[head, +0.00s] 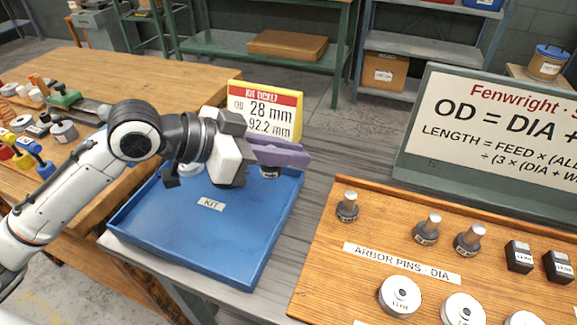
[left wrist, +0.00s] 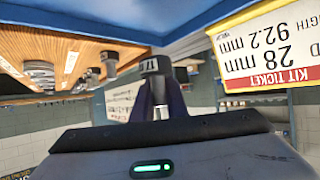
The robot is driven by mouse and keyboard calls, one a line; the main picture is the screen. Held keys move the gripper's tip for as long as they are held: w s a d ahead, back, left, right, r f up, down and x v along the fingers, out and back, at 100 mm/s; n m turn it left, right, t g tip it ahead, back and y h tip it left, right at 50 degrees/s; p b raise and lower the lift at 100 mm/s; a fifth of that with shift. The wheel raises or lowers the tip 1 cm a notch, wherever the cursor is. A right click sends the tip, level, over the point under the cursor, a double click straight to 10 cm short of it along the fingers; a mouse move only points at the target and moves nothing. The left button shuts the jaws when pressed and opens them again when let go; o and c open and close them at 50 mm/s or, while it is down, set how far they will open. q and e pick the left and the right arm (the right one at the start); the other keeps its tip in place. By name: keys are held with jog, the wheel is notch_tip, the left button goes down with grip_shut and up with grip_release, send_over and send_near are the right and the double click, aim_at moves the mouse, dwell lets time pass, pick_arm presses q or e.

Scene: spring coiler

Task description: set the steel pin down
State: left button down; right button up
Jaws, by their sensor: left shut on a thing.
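My left gripper (head: 282,153), with purple fingers, is shut on a steel pin over the far right part of the blue kit tray (head: 215,243). The dark labelled base of the steel pin (head: 270,172) shows below the fingers in the head view. In the left wrist view, the pin's dark base (left wrist: 155,65) and part of its bright shaft show between the fingers. The fingers hide the rest of the shaft. I cannot tell whether the base touches the tray floor. My right gripper is not in view.
A yellow-edged kit ticket (head: 266,108) stands behind the tray, close to my gripper. A white round part (head: 190,168) sits at the tray's far left. The tray's near half is clear. A wooden board (head: 325,252) with several arbor pins lies to the right.

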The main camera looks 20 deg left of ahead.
pick_arm(q)
jog(key=shift+f, duration=1.3)
jog(key=shift+f, duration=0.65)
jog(key=c, duration=1.8)
grip_release()
jog(key=shift+o, duration=0.2)
jog(key=shift+r, duration=0.3)
jog(key=b+v, duration=0.1)
jog(key=v, duration=1.1)
jog(key=shift+r, duration=0.35)
